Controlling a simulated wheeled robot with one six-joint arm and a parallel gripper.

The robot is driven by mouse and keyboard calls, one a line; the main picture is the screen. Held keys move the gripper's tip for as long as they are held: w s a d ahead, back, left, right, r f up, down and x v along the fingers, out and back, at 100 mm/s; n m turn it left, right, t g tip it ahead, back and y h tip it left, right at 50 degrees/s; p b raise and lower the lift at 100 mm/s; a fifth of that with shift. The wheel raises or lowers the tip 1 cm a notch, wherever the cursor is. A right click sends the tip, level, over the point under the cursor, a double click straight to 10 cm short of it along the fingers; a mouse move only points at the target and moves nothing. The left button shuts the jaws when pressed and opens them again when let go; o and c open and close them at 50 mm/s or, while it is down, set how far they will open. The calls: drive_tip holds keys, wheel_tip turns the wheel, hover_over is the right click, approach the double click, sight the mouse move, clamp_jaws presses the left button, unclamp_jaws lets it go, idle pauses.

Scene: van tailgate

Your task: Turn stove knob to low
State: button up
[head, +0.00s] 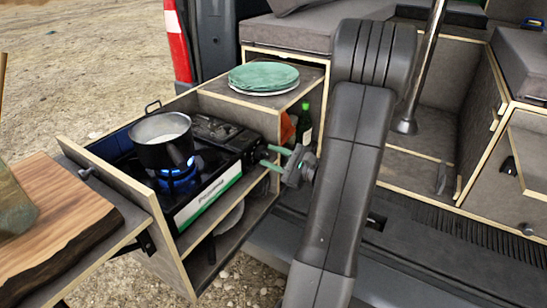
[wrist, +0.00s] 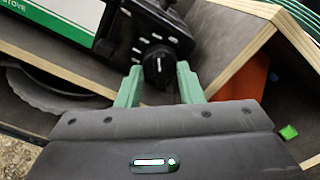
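The camping stove (head: 210,196) sits in the pull-out drawer, with a blue flame (head: 178,178) burning under a dark pot (head: 161,140). The black stove knob (wrist: 158,66) shows in the wrist view on the control panel, with pale marks around it. A pale line on the knob runs roughly up and down. My gripper (head: 268,157) is at the right end of the stove. In the wrist view its two green fingers (wrist: 158,78) are apart, one on each side of the knob, with visible gaps. I cannot tell whether the fingertips reach past the knob's face.
A wooden shelf edge (wrist: 238,62) lies close to the right of my fingers. Plates with a green cloth (head: 264,76) sit on the shelf above. A green bottle (head: 305,124) and an orange item (wrist: 252,90) stand under it. A wooden board (head: 60,225) is at the left.

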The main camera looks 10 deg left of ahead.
drive_tip(key=v, duration=1.4)
drive_tip(key=shift+a, duration=0.15)
drive_tip(key=x, duration=1.3)
drive_tip(key=shift+w+a, duration=0.15)
drive_tip(key=shift+a, duration=0.2)
drive_tip(key=shift+d, duration=0.15)
